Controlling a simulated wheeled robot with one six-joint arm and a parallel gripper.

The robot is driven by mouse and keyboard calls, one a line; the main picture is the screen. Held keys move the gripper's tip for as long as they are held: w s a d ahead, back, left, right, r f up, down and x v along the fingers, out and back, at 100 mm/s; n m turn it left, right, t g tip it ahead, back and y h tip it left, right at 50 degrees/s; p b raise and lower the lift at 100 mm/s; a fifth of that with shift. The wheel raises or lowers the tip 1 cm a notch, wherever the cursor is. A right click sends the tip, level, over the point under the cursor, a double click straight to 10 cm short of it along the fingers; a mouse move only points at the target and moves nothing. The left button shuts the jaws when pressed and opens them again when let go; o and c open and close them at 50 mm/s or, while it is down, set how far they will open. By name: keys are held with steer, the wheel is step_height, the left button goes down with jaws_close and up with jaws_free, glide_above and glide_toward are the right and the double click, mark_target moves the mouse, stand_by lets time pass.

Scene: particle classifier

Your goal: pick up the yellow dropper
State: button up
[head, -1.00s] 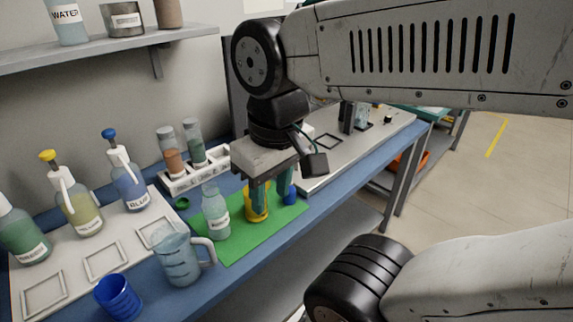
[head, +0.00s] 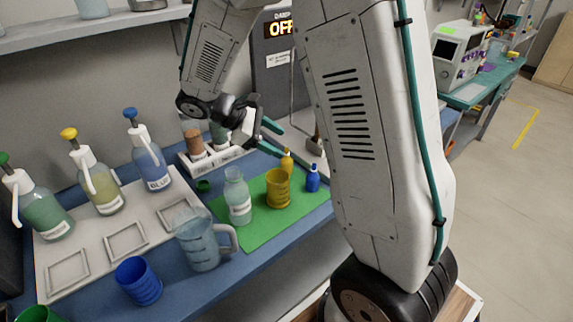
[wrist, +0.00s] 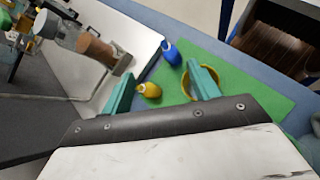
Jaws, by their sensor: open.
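The yellow dropper (head: 287,161) stands on the green mat (head: 253,234), just behind the yellow cup (head: 278,190) in the head view. My gripper (head: 277,139) is open and empty, tilted, with its teal fingers pointing right and down, above and behind the dropper. In the wrist view, the yellow dropper (wrist: 150,90) shows between the fingertips (wrist: 160,85), nearer the left one. The yellow cup (wrist: 213,82) is partly hidden behind the right finger. No contact with the dropper is visible.
A blue dropper (head: 312,178) stands right of the yellow one. A clear bottle (head: 238,197) and a beaker jug (head: 202,240) stand to the left. A white vial rack (head: 220,158) is close to my gripper. A blue cup (head: 138,281) is at the front.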

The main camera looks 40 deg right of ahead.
mark_target(288, 162)
steer(key=w+f+n+h, duration=0.1)
steer(key=w+f, duration=0.1)
steer(key=f, duration=0.2)
steer(key=w+d+f+n+h, duration=0.1)
steer(key=w+f+n, duration=0.1)
steer(key=f, duration=0.1)
steer(key=w+f+n+h, duration=0.1)
steer(key=w+f+n, duration=0.1)
steer(key=w+f, duration=0.1)
steer(key=shift+w+d+f+h, duration=0.1)
steer(key=shift+d+f+h, duration=0.1)
steer(key=shift+f, duration=0.2)
steer(key=shift+d+f+h, duration=0.1)
steer(key=shift+f+h, duration=0.1)
steer(key=shift+f, duration=0.2)
steer(key=shift+d+f, duration=0.2)
steer(key=shift+d, duration=0.1)
steer(key=x, duration=0.7)
steer(key=c, duration=1.1)
